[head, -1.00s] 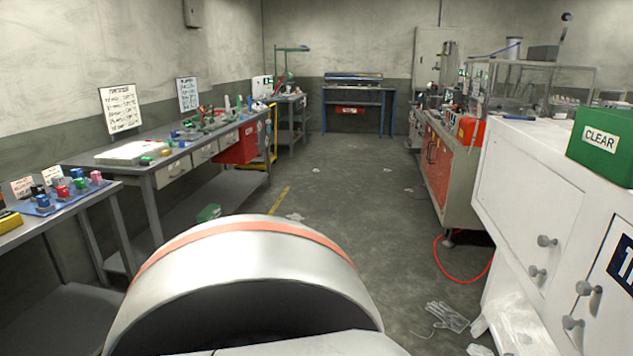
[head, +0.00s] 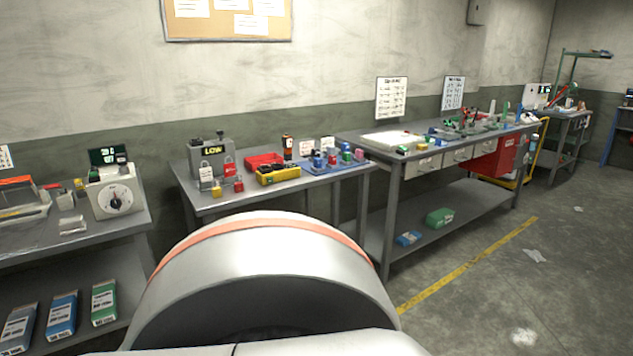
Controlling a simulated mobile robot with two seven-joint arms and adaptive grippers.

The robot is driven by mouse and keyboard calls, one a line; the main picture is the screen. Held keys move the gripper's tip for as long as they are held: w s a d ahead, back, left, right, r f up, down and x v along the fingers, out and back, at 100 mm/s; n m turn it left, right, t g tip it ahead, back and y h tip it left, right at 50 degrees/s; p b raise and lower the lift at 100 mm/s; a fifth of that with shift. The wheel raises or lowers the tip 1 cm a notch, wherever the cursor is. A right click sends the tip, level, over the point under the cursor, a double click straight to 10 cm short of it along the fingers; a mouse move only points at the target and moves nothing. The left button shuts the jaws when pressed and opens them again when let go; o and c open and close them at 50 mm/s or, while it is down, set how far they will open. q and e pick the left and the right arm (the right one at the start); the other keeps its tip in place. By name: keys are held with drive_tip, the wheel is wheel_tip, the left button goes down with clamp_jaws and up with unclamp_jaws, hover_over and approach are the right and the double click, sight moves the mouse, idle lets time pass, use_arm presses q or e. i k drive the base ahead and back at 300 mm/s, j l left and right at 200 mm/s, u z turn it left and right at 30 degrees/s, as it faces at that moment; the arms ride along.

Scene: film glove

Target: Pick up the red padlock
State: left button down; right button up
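A small red item that looks like the red padlock (head: 238,185) sits near the front edge of the small grey table (head: 260,196), left of its middle. A second red piece (head: 229,168), a tag or a lock, is up against the grey box marked LOW (head: 211,150); it is too small to tell which. A small yellow item (head: 216,192), possibly another padlock, stands to the left of the red one. Neither of my grippers is in view.
A yellow-and-black case (head: 278,175), a red case (head: 263,161) and a blue mat (head: 322,168) with coloured pieces share the small table. A bench with a dial device (head: 115,194) stands left, a longer bench (head: 400,174) right. Open floor (head: 480,300) lies at right.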

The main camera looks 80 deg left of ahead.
sight(239, 187)
drive_tip(key=u, duration=3.1)
drive_tip(key=i+l+u, duration=0.1)
drive_tip(key=l, duration=0.3)
drive_tip(key=i+l, duration=0.3)
drive_tip(key=i+l+u, duration=0.15)
drive_tip(key=l, duration=0.35)
drive_tip(key=i+l+u, duration=0.1)
drive_tip(key=l, duration=0.3)
drive_tip(key=i+l, duration=0.25)
drive_tip(key=l, duration=0.2)
drive_tip(key=i+l+u, duration=0.15)
drive_tip(key=l, duration=0.25)
drive_tip(key=i+l+u, duration=0.1)
drive_tip(key=l, duration=0.35)
drive_tip(key=i+l, duration=0.15)
drive_tip(key=l, duration=0.35)
drive_tip(key=j+u, duration=0.05)
